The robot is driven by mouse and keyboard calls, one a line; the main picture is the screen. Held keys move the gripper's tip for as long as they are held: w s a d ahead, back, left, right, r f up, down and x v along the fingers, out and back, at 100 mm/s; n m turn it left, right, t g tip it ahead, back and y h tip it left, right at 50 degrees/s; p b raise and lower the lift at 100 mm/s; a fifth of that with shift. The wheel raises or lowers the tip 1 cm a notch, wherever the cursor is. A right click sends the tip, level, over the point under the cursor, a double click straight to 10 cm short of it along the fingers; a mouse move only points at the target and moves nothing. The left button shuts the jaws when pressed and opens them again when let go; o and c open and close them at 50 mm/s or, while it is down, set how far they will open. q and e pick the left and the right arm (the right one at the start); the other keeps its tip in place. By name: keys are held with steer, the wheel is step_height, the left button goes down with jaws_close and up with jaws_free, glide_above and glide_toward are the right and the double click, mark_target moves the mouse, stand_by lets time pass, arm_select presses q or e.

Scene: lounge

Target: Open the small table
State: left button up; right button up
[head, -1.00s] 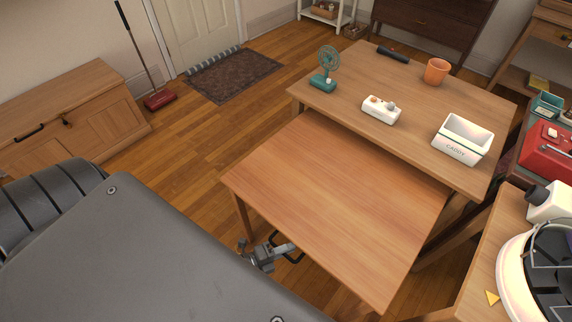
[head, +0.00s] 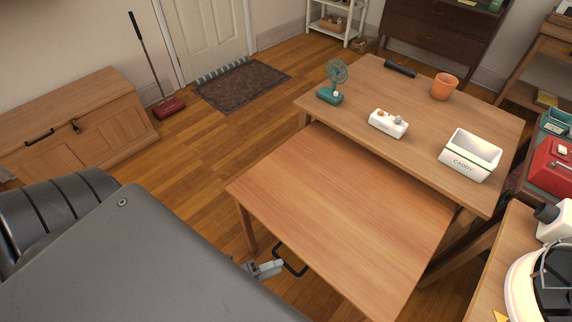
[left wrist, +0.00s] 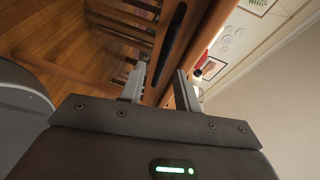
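The small table (head: 335,205) is a low orange-brown wooden table. It stands mostly out from under the larger table (head: 430,118), with its back edge under the larger top. A black bar handle (head: 294,268) shows below its front edge, and a dark bar that looks like this handle (left wrist: 170,45) shows in the left wrist view. My left gripper (head: 280,266) is low beside the handle. In the left wrist view my left gripper (left wrist: 158,86) has its fingers apart, with the bar ahead between them and no grip visible. My right gripper is not in view.
A fan (head: 333,85), a white control box (head: 388,123), a caddy (head: 470,155) and an orange pot (head: 444,87) stand on the larger table. A wooden chest (head: 75,125) is at left. Another table (head: 500,255) stands close at right. Open floor (head: 200,160) lies left of the small table.

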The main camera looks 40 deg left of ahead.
arm_select(q)
steer(key=v, duration=0.5)
steer(key=shift+s+a, duration=0.1)
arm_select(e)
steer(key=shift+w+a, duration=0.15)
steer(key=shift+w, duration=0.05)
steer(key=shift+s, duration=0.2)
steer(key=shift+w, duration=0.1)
